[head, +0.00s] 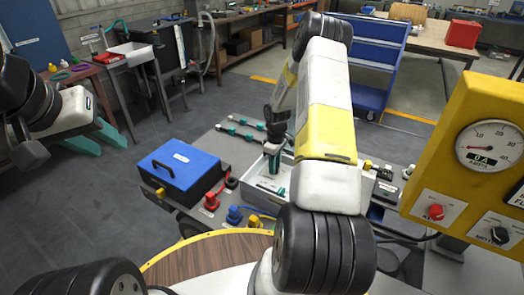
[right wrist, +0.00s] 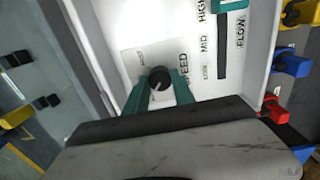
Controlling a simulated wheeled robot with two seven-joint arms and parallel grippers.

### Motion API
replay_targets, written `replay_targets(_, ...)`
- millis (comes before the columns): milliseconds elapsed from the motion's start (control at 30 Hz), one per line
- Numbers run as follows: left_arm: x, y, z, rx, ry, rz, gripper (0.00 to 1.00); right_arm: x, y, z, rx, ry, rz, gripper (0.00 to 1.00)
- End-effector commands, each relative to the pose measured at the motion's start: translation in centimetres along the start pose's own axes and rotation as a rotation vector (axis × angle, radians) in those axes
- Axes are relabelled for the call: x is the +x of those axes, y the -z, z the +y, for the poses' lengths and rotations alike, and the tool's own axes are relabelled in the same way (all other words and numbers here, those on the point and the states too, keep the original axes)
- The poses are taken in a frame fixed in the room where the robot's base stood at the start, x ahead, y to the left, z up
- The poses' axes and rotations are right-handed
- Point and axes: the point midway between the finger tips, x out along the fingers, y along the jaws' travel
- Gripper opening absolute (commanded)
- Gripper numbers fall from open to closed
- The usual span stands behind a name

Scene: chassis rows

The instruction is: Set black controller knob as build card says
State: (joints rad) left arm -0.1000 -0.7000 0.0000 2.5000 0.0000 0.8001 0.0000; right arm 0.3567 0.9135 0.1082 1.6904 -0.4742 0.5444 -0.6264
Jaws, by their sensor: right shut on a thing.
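The black controller knob (right wrist: 158,78) sits on a pale panel with printed SPEED, HIGH and MID labels in the right wrist view. A pale mark shows on the knob; its exact setting is hard to read. My right gripper (right wrist: 157,92) is shut on the knob, its teal fingers on either side. In the head view, my right gripper (head: 274,165) reaches down into the white controller box (head: 255,196), and the knob is hidden there. My left gripper (head: 98,140) is open and empty at the left, away from the box. I cannot make out a build card.
A blue box (head: 180,165) stands left of the controller, with red (head: 211,201) and blue (head: 234,215) connectors near it. A yellow gauge panel (head: 480,150) with red and black knobs stands at right. A blue cart (head: 370,65) stands behind. Open floor lies at left.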

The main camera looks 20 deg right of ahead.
Motion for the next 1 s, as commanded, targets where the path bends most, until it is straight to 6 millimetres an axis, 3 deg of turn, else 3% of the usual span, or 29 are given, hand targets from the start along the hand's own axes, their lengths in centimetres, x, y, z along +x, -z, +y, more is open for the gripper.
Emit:
replay_targets(300,0.0,0.0,0.0,0.000,0.000,0.000,0.36,-0.1,0.0,0.1,-0.003,-0.002,0.001,0.00)
replay_targets(333,0.0,0.0,0.0,0.000,0.000,0.000,0.36,-0.1,0.0,0.1,-0.003,-0.002,0.001,0.36)
replay_targets(400,0.0,0.0,0.0,0.000,0.000,0.000,0.36,-0.1,0.0,0.1,-0.002,-0.002,0.001,0.50)
replay_targets(433,0.0,0.0,0.0,0.000,0.000,0.000,0.36,-0.1,0.0,0.1,-0.002,-0.002,0.001,0.52)
replay_targets(767,0.0,0.0,0.0,0.000,0.000,0.000,0.36,-0.3,0.0,0.1,-0.001,-0.001,0.001,0.52)
replay_targets(1000,0.0,0.0,0.0,0.000,0.000,0.000,0.36,-3.7,0.1,0.1,-0.001,-0.004,0.003,0.52)
